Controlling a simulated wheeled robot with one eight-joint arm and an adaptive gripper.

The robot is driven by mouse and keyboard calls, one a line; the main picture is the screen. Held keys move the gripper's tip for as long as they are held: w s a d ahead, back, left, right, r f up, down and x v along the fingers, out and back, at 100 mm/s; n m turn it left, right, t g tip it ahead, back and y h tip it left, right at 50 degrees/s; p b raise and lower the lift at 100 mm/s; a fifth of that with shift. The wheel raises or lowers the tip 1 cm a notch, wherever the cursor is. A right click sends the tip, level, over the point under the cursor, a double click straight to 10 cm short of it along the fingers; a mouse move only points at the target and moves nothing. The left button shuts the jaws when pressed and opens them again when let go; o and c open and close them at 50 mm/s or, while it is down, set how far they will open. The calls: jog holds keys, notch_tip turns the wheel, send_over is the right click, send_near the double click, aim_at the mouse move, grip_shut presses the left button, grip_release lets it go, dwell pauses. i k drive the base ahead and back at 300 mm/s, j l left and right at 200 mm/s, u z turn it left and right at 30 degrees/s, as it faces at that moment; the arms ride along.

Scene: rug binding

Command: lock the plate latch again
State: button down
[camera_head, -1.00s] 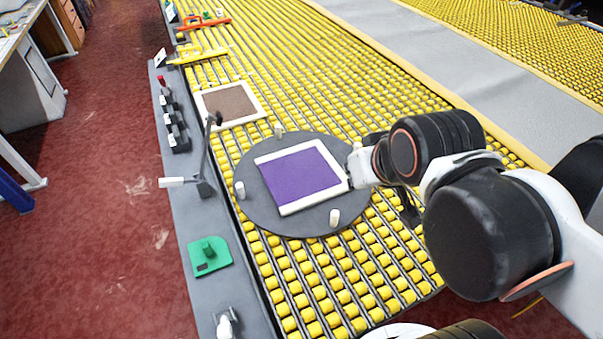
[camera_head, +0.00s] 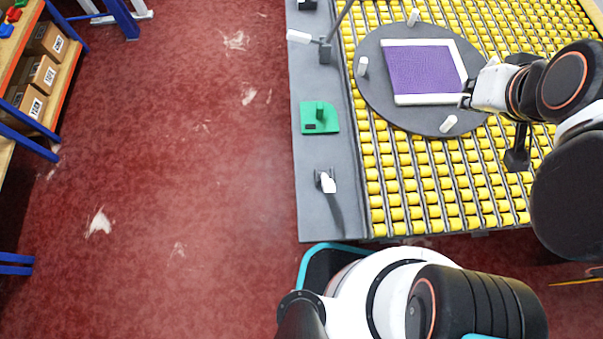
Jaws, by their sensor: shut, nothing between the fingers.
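The round dark plate (camera_head: 390,112) lies on the yellow rollers and carries a purple rug piece with white edging (camera_head: 424,72). Several short white posts stand on the plate. My gripper (camera_head: 466,100) is shut and empty at the right edge of the rug piece; its fingertips are small, and I cannot tell whether they touch it. On the grey side rail are a lever with a white handle (camera_head: 300,36), a green plate with a knob (camera_head: 320,117) and a small white-handled lever (camera_head: 327,183). I cannot tell which of these is the plate latch.
The yellow roller bed (camera_head: 400,190) spreads around the plate, bordered by the grey rail (camera_head: 312,210). A teal-edged dark bin (camera_head: 318,262) is below the rail, partly hidden by my body. Shelves with boxes (camera_head: 38,75) stand at far left.

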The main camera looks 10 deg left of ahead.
aim_at(328, 186)
jog(key=k+j+z, duration=0.15)
jog(key=j, duration=0.4)
jog(key=k+j+z, duration=0.15)
jog(key=k+j, duration=0.15)
jog(key=j, duration=0.2)
jog(key=k+j+z, duration=0.15)
jog(key=j, duration=0.35)
jog(key=k+j+z, duration=0.15)
jog(key=k+j, duration=0.2)
jog(key=k+j+z, duration=0.1)
jog(key=k+j, duration=0.2)
jog(key=j, duration=0.2)
jog(key=l+u, duration=0.15)
jog(key=j+z, duration=0.2)
